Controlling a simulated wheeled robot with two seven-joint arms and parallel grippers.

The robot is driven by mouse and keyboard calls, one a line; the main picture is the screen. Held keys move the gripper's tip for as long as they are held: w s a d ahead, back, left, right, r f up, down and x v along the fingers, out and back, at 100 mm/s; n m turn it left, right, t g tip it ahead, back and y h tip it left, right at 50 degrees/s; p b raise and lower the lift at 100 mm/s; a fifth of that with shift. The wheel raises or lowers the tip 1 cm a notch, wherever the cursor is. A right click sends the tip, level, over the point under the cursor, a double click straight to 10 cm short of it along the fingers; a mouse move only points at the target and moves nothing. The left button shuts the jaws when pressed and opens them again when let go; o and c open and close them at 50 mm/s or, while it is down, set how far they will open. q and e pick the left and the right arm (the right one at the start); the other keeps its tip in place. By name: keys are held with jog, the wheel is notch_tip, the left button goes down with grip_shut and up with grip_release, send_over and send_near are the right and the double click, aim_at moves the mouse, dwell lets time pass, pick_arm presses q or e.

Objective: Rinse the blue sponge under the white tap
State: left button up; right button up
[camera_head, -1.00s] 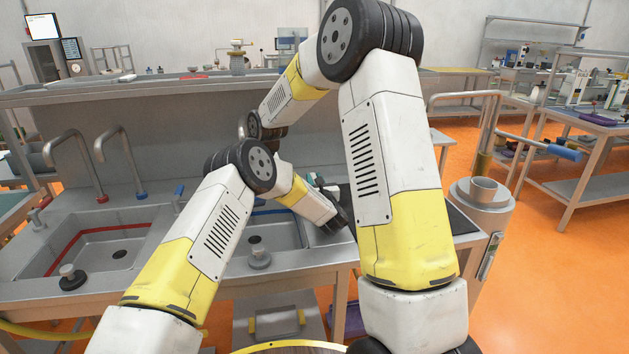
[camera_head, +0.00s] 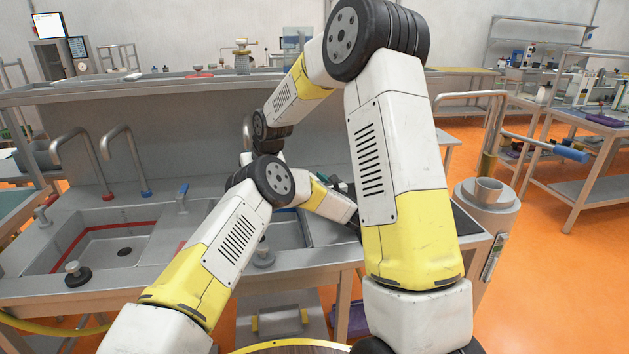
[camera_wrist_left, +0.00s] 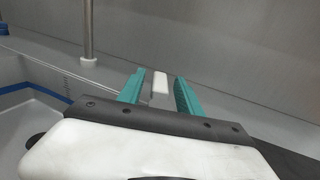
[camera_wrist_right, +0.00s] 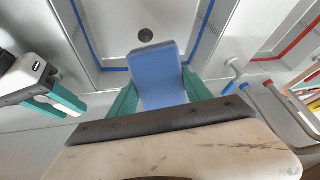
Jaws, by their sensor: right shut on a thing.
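The blue sponge (camera_wrist_right: 157,75) is in my right gripper (camera_wrist_right: 160,98), whose teal fingers are shut on its two sides. It is close to the blue-rimmed basin (camera_wrist_right: 90,37). My right gripper and the sponge are hidden behind my arms in the head view. My left gripper (camera_head: 340,186) is to the right of that basin; its teal fingers (camera_wrist_left: 160,92) are apart. A small white block (camera_wrist_left: 160,82), perhaps a tap lever, shows between them with a gap beside it. A grey upright pipe (camera_wrist_left: 88,30) stands left of them. I cannot tell which part is the white tap.
A red-rimmed basin (camera_head: 95,232) lies to the left, with two grey gooseneck taps (camera_head: 118,130) behind it. Round stoppers (camera_head: 76,272) sit along the front edge. A grey cylinder stand (camera_head: 488,205) is at the right.

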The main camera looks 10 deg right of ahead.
pick_arm(q)
jog(key=v, duration=1.2)
jog(key=shift+c, duration=0.4)
